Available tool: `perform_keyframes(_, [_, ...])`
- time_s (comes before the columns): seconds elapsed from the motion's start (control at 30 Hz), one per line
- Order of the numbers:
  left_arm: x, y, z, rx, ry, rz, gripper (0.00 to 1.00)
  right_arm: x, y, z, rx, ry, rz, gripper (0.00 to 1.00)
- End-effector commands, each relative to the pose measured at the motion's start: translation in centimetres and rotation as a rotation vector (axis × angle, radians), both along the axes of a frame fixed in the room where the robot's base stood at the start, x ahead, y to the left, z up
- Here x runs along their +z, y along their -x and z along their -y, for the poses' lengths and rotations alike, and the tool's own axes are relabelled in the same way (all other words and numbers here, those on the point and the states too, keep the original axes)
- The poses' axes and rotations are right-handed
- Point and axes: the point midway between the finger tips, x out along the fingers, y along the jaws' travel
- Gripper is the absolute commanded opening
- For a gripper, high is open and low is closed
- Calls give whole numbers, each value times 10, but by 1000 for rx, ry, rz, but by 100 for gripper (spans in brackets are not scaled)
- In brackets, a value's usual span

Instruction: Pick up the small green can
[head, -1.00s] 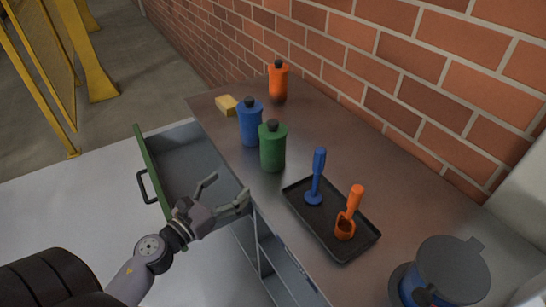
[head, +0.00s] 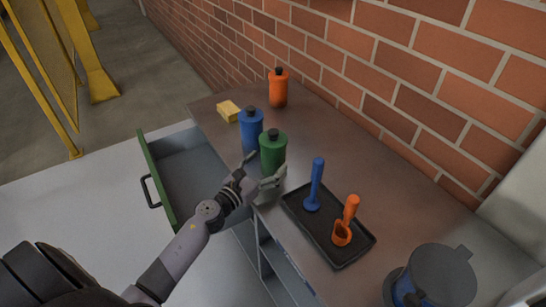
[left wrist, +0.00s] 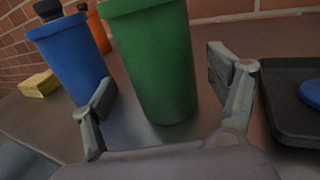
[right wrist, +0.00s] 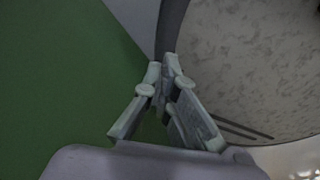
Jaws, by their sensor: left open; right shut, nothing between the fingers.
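The small green can (head: 272,150) has a black cap and stands upright on the counter. In the left wrist view the green can (left wrist: 155,60) rises in the middle, between the spread fingers and just beyond them. My left gripper (head: 265,171) is open and reaches in over the counter's front edge at the can; it also shows in the left wrist view (left wrist: 165,95). I cannot tell whether a finger touches the can. My right gripper (right wrist: 165,70) is shut and empty, seen only in its own wrist view, away from the can.
A blue can (head: 250,128) stands close beside the green one, with an orange can (head: 278,90) and a yellow sponge (head: 229,111) behind. A black tray (head: 335,256) with blue and orange tools lies to the right. An open drawer (head: 150,180) with a green front juts out below.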

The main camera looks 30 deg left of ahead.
Motion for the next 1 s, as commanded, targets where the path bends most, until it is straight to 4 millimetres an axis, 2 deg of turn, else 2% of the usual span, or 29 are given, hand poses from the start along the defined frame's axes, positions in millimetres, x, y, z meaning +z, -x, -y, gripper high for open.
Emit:
perform_keyframes(0.1, [1, -18, 4, 2, 2, 2, 80, 4, 1, -3, -1, -3, -1, 0])
perform_keyframes(0.2, [0, -26, 5, 1, 1, 1, 80, 4, 1, -4, -1, -4, -1, 0])
perform_keyframes(0.47, [0, -28, 5, 1, 0, 0, 80, 4, 1, -4, -1, -4, -1, 0])
perform_keyframes(1.0, [0, -27, 5, 1, 0, 0, 44, 4, 1, -2, -2, -2, 0, 0])
